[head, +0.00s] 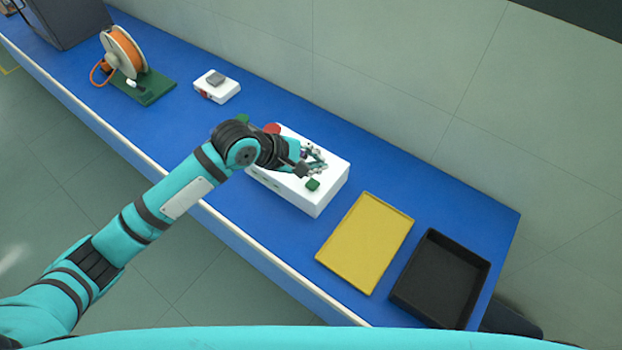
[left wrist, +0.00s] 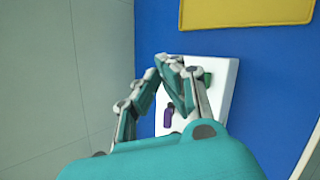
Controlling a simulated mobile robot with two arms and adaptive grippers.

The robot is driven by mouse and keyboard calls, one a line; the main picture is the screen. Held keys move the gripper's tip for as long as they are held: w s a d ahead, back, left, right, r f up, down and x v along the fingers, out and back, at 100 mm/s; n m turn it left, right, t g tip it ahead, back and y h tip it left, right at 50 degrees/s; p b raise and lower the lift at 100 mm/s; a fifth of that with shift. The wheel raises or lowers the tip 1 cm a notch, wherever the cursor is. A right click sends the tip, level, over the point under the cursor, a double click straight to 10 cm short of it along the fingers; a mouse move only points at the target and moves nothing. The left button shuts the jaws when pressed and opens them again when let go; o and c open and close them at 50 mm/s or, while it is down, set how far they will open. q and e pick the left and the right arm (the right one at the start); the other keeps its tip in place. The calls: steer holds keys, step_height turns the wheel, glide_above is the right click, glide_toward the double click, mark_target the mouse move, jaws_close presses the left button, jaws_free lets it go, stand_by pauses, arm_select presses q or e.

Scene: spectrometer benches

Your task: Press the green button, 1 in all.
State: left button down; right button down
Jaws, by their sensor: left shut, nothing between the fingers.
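A white box (head: 318,198) with coloured buttons on its top stands on the blue bench. The green button (head: 313,184) is near the box's front right corner; it also shows in the left wrist view (left wrist: 207,78), partly behind a finger. A red button (head: 272,128) is at the box's far left end. A purple piece (left wrist: 168,115) on the box shows in the left wrist view. My left gripper (head: 316,160) is shut and empty over the box, close to the green button. I cannot tell whether it touches the box. My right gripper is not in view.
A yellow tray (head: 366,243) and a black tray (head: 405,285) lie right of the box. A small white device (head: 217,88) and an orange cable reel (head: 124,52) stand to the left. A green piece (head: 243,119) shows behind my arm. A wall runs along the back.

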arm_select(q)
steer(key=shift+w+a+r+n, duration=0.1)
steer(key=shift+w+r+n, duration=0.4)
steer(key=shift+r+n, duration=0.4)
steer(key=shift+f, duration=0.15)
steer(key=b, duration=1)
glide_above(314, 186)
step_height(314, 186, down, 7)
steer(key=shift+w+r, duration=0.1)
steer(key=shift+r, duration=0.1)
steer(key=shift+f+p, duration=0.3)
steer(key=shift+p, duration=0.05)
steer(key=shift+f, duration=0.7)
